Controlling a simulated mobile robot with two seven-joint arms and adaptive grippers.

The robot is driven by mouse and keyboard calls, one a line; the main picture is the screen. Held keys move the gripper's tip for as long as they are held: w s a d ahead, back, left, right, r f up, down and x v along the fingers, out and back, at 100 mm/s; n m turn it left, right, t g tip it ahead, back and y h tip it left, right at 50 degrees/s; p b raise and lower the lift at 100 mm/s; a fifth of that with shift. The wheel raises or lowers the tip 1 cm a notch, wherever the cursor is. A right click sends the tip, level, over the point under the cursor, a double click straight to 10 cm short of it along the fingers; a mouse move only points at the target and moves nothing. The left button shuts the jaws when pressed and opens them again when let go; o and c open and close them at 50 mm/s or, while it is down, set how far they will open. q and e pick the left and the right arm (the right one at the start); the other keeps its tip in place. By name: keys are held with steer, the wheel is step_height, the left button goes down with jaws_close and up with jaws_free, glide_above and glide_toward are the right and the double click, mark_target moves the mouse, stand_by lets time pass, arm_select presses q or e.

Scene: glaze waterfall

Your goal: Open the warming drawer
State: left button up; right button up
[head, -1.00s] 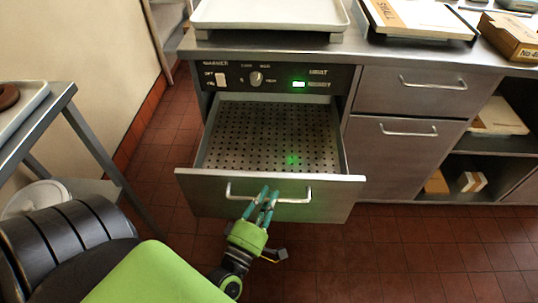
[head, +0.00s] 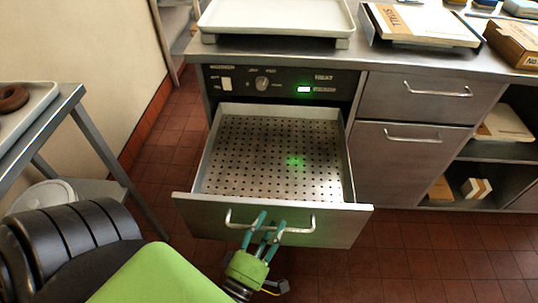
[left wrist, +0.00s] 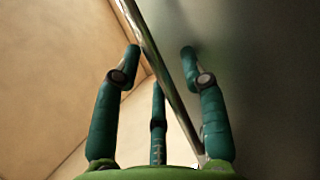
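The warming drawer (head: 285,225) stands well out of the counter. Its perforated metal floor (head: 270,160) is bare and lit by a green spot. A bar handle (head: 300,230) runs across its front and crosses the left wrist view as a slanted metal rod (left wrist: 160,65). My left gripper (head: 270,218) has its teal fingers around the handle, left of its middle. In the left wrist view, the curled fingers (left wrist: 160,52) lie on both sides of the bar; exact contact is hard to see. My right gripper is not in view.
The control panel (head: 285,82) above the drawer has a green light. A closed drawer (head: 418,95) and a cabinet door (head: 405,160) are to the right. A side table (head: 62,105) stands at left. Tiled floor (head: 400,265) is clear in front.

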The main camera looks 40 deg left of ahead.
arm_select(q)
steer(key=v, duration=1.2)
steer(key=shift+a, duration=0.1)
stand_by(0.4)
